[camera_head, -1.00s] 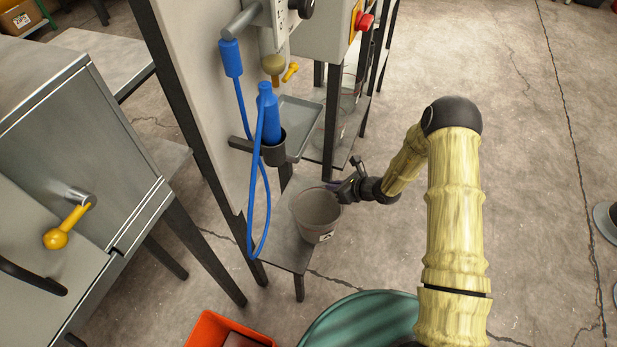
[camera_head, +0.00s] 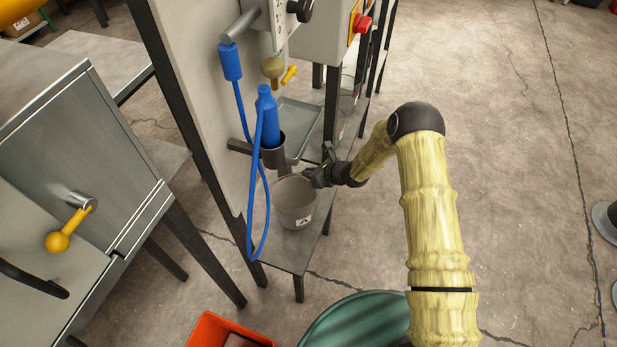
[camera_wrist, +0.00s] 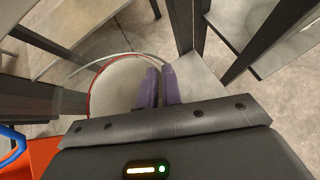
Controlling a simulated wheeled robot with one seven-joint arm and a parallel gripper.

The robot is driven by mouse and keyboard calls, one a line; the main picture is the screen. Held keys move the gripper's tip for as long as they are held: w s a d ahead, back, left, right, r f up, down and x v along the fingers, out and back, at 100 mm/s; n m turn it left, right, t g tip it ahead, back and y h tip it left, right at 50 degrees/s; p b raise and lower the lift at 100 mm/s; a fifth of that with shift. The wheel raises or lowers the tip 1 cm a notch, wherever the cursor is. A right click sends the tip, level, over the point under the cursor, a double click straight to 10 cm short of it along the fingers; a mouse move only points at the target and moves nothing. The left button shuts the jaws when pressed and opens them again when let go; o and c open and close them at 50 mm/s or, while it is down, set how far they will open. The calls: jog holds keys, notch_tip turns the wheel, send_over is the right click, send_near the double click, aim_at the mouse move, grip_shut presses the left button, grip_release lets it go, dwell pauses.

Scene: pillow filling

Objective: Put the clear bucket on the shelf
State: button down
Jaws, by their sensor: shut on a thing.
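In the wrist view the purple fingers (camera_wrist: 161,88) meet over the near edge of the bucket (camera_wrist: 118,85), whose reddish rim and wire handle show.
A blue bottle (camera_head: 267,115) in a dark holder (camera_head: 272,152) with a hanging hose is just above and left of the bucket. Dark stand legs and a metal tray (camera_head: 300,120) are close behind. An orange bin (camera_head: 215,333) and a green round container (camera_head: 355,325) are in front.

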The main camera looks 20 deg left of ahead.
jog(key=shift+w+a, duration=0.1)
jog(key=shift+a, duration=0.25)
jog(key=shift+f, duration=1.7)
jog(key=c, duration=1.6)
grip_release()
jog(key=shift+d, duration=0.1)
jog(key=shift+o, duration=0.2)
jog(key=v, duration=1.2)
